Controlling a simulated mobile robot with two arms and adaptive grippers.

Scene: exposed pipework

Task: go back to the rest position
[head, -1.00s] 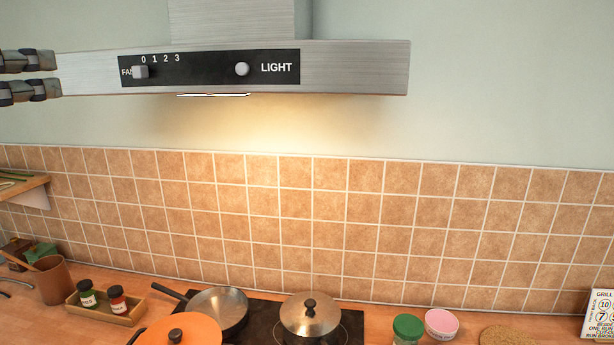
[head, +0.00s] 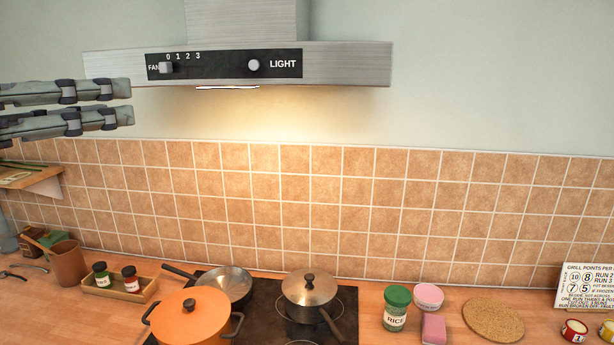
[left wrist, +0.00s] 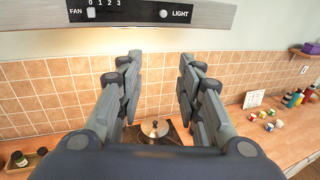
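My left gripper (head: 132,103) reaches in from the left in the head view, below and left of the range hood (head: 345,65). Its two fingers are apart with nothing between them; the left wrist view also shows the open gripper (left wrist: 157,75), fingers spread and empty. The hood carries a fan slider (head: 166,67) near 0 and a round light knob (head: 254,65). The lamp (head: 227,87) under the hood is lit. My right gripper is in neither view.
Below are a cooktop with an orange pot (head: 192,312), a frying pan (head: 225,284) and a lidded steel pot (head: 311,290). A spice tray (head: 118,291), rice jar (head: 396,308), pink sponge (head: 433,330) and cork mat (head: 494,319) lie on the counter. The air before the tiled wall is clear.

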